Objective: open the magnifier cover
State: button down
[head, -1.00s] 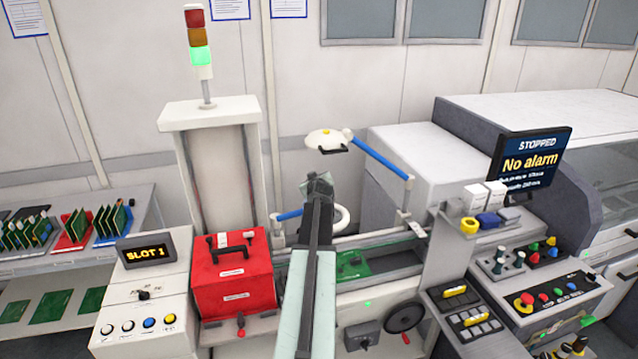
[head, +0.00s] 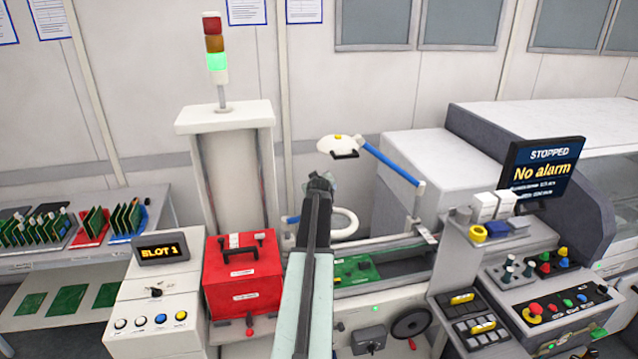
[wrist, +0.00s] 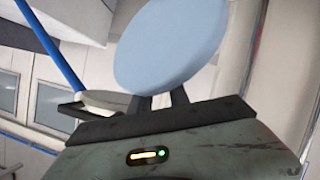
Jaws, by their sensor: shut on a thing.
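My gripper (head: 321,182) is in the middle of the head view, above and left of a white ring (head: 345,234) that looks like the magnifier's rim. In the wrist view, my dark fingers (wrist: 160,101) are shut at the lower edge of a pale blue round disc (wrist: 172,45). The disc stands up from the fingers and looks like the magnifier cover. In the head view, my gripper hides most of it. A white round head with a black tab (head: 338,147) hangs on a blue arm (head: 392,166) at the upper right; it also shows in the wrist view (wrist: 108,100).
A red box (head: 242,285) stands left of my arm, beside a slot panel (head: 160,250). A green board (head: 355,270) lies on the rail below. A screen (head: 543,170) reads "No alarm". Board racks stand at far left.

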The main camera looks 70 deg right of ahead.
jog(key=shift+w+a+f, duration=0.15)
jog(key=shift+f, duration=0.3)
dwell(0.4)
jog(key=c, duration=1.6)
grip_release()
jog(key=o, duration=0.3)
jog(key=shift+w+d+f, duration=0.15)
jog(key=shift+d+f, duration=0.05)
jog(key=shift+d, duration=0.15)
